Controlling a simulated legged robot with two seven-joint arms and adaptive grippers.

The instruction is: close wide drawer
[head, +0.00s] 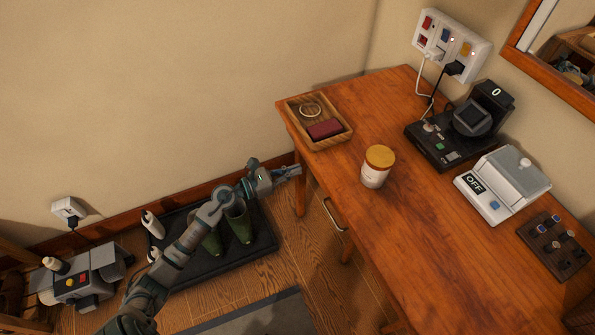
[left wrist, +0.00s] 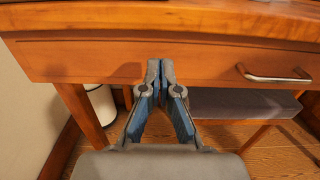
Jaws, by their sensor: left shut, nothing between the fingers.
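The wide drawer's wooden front (left wrist: 215,62) spans the left wrist view just under the tabletop, with a metal bar handle (left wrist: 273,74) toward its right. The handle (head: 334,216) also shows in the head view, beside the table's left edge. How far the drawer stands out cannot be told. My left gripper (head: 296,171) is at the table's back left corner in the head view. In the left wrist view it (left wrist: 160,68) is shut and empty, with its tips before the drawer front, left of the handle. Contact cannot be told. My right gripper is not in view.
The wooden table (head: 345,100) bears a tray (head: 345,142), a jar (head: 376,168), a black device (head: 440,148) and a white box (head: 510,190). Green boots (head: 239,224) stand on a black mat (head: 262,243). A grey seat (left wrist: 245,103) is under the table.

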